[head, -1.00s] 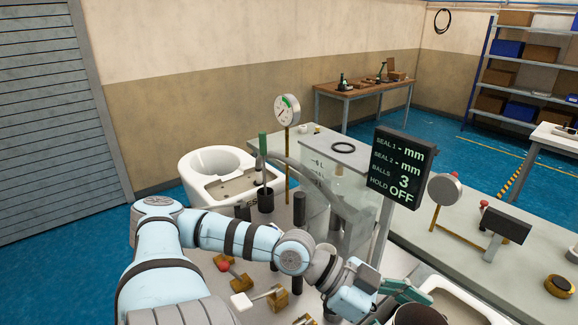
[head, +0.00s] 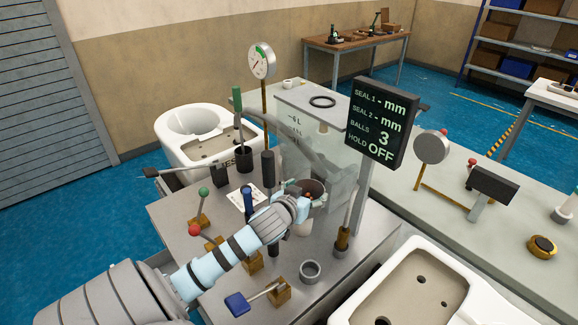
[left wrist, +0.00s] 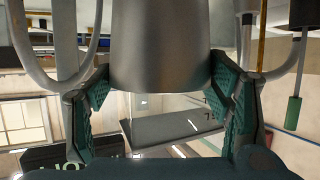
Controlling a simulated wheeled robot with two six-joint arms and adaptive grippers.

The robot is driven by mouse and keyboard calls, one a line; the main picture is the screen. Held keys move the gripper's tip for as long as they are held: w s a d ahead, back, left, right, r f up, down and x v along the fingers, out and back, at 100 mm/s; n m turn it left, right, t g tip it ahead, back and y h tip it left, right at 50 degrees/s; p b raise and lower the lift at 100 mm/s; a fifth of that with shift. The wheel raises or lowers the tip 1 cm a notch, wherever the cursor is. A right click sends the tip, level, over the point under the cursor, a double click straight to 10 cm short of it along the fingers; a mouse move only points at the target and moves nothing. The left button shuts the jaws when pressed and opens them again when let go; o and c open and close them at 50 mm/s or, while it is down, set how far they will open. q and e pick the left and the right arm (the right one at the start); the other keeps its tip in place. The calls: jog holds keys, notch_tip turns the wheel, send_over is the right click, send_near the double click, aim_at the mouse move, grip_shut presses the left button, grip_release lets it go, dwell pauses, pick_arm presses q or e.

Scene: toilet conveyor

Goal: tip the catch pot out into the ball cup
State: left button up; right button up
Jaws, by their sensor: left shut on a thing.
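The catch pot, a grey metal pot with a dark brownish inside (head: 314,186), is gripped by my left gripper (head: 296,196) over the middle of the grey bench. Its mouth faces up and it looks about upright. In the left wrist view the pot's metal wall (left wrist: 160,45) sits between the two green-padded fingers. A pale cup (head: 304,229) stands just below the held pot, partly hidden by my gripper. A small grey open-topped round cup (head: 310,271) stands nearer the bench front. I cannot tell which is the ball cup. My right gripper is not in view.
A display (head: 379,125) reading balls 3, hold off stands on a post right of the pot. A clear tank (head: 335,165) and a curved grey pipe are close behind. Levers with red (head: 195,230), green and blue knobs stand left and in front. White toilet bowls flank the bench.

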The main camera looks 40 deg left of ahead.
aim_at(307, 195)
pick_arm(q)
jog(key=a+f+g+y+b, duration=0.1)
jog(key=g+y, duration=0.2)
jog(key=a+f+g+y+b, duration=0.1)
jog(key=g+y, duration=0.1)
jog(key=y, duration=0.2)
jog(key=a+f+m+g+y+b, duration=0.1)
jog(key=f+g+y, duration=0.1)
jog(key=g+y, duration=0.1)
jog(key=shift+s+g+y, duration=0.2)
jog(key=shift+g+y, duration=0.1)
jog(key=m+b, duration=0.1)
jog(key=w+d+m+y+b, duration=0.1)
jog(key=m, duration=0.1)
jog(key=m+y+b, duration=0.1)
jog(key=m, duration=0.1)
jog(key=shift+w+d, duration=0.2)
jog(key=shift+w, duration=0.2)
jog(key=shift+w+d+r+m+y+b, duration=0.1)
jog(key=shift+w+r+m+y+b, duration=0.15)
jog(key=shift+m+y+b, duration=0.5)
jog(key=shift+r+m, duration=0.2)
jog(key=shift+m, duration=0.25)
